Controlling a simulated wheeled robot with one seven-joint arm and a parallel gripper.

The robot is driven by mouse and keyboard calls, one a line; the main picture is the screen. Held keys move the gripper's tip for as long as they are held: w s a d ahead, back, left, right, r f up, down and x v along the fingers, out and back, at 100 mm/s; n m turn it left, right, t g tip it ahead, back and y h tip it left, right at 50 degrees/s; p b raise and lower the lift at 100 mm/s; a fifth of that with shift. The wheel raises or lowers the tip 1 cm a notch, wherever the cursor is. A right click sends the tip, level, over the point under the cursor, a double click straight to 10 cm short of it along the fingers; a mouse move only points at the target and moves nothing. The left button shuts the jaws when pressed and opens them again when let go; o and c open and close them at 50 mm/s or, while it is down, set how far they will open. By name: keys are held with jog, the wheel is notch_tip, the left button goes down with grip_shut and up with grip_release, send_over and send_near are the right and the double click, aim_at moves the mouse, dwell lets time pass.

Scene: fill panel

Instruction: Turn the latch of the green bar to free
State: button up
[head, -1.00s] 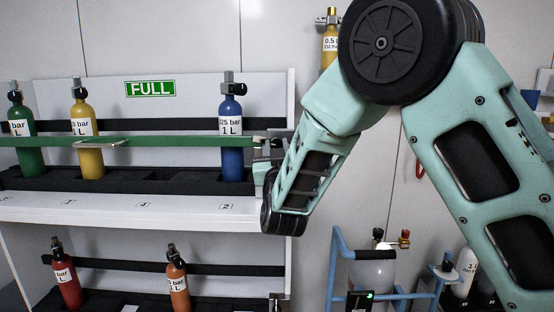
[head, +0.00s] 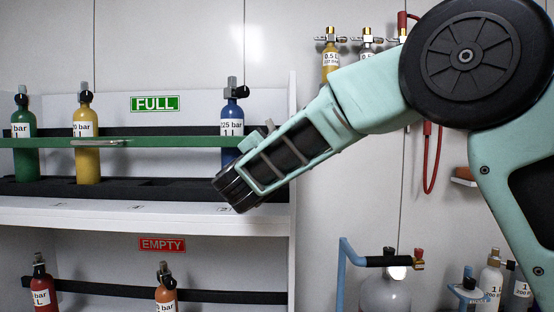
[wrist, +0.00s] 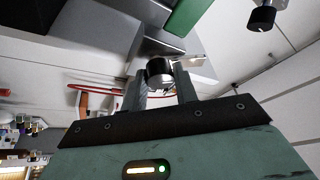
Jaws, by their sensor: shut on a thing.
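The green bar (head: 170,142) runs level across the front of the upper shelf's cylinders in the head view. Its right end and the latch there are hidden behind my arm. In the wrist view the green bar (wrist: 186,16) ends beside a grey metal plate. My gripper (wrist: 159,78) has its two fingers on either side of a dark round latch knob (wrist: 160,68) just below that plate, and is shut on it. The fingers are not visible in the head view.
Green (head: 23,150), yellow (head: 87,155) and blue (head: 232,120) cylinders stand behind the bar. A blue-framed trolley (head: 343,270) is at lower right. The shelf side wall (head: 292,110) is close to my arm.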

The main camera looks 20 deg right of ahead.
jog(key=m+g+b, duration=0.1)
jog(key=m, duration=0.2)
jog(key=m+g+b, duration=0.1)
jog(key=m, duration=0.2)
jog(key=shift+g+h, duration=0.3)
jog(key=shift+g, duration=0.1)
jog(key=shift+b, duration=0.3)
jog(key=o, duration=1)
jog(key=shift+c, duration=0.2)
jog(key=v, duration=1.7)
jog(key=shift+s+a, duration=0.15)
jog(key=shift+a, duration=0.05)
